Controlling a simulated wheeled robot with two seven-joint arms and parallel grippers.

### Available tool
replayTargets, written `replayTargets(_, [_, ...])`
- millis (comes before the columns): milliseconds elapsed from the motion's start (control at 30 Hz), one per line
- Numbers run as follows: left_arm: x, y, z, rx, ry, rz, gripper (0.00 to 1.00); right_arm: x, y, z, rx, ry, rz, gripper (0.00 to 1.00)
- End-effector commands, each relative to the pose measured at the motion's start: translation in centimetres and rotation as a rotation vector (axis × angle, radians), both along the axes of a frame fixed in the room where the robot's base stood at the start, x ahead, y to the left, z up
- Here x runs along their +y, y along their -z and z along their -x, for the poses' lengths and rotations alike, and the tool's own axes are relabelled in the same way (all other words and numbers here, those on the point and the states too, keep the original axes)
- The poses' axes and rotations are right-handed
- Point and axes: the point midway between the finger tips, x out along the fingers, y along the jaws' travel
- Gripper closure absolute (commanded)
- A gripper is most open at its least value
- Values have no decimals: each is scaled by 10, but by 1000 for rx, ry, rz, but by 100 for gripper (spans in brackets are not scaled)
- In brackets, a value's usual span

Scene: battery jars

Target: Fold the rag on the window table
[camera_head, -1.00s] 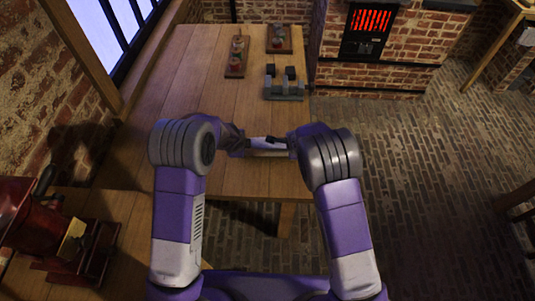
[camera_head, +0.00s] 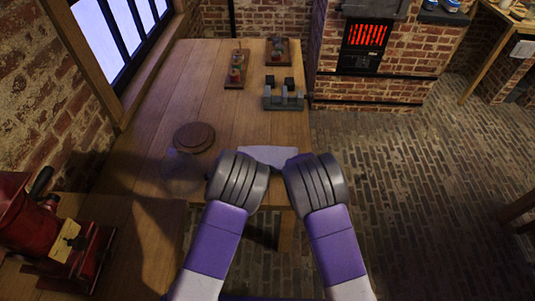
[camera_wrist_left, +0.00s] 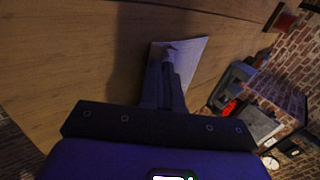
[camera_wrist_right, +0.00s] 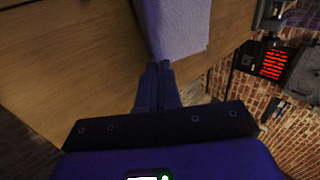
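The rag (camera_head: 268,156) is a pale cloth lying near the front right edge of the window table (camera_head: 180,105). It looks like a narrow, folded piece. In the left wrist view the rag (camera_wrist_left: 194,62) lies under my left gripper (camera_wrist_left: 169,47), whose fingers are close together over it; whether they pinch cloth is unclear. In the right wrist view the rag (camera_wrist_right: 180,25) lies just beyond my right gripper (camera_wrist_right: 160,65), whose fingertips are together at its near corner. In the head view my forearms hide both grippers and part of the rag.
A round brown lid (camera_head: 194,137) and a clear glass jar (camera_head: 184,172) stand left of the rag. A grey fixture (camera_head: 283,97) and two wooden stands (camera_head: 236,70) (camera_head: 278,52) are farther back. A red grinder (camera_head: 28,225) is at lower left. The mid-table is clear.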

Motion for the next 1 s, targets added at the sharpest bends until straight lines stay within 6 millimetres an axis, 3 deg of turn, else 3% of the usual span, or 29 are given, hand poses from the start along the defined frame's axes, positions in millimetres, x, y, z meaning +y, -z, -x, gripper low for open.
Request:
replayTargets(33, [0,0,0,0,0,0,100,0,0,0,0,0,0,100])
replayTargets(100, [0,0,0,1,0,0,87,0,0,0,0,0,0,87])
replayTargets(333, [0,0,0,1,0,0,53,0,0,0,1,0,0,53])
replayTargets(600, [0,-4,1,-1,0,1,53,0,-4,1,0,-1,-1,53])
replayTargets(1000, [-1,-57,33,-1,1,3,53,1,-57,33,-1,-2,-2,53])
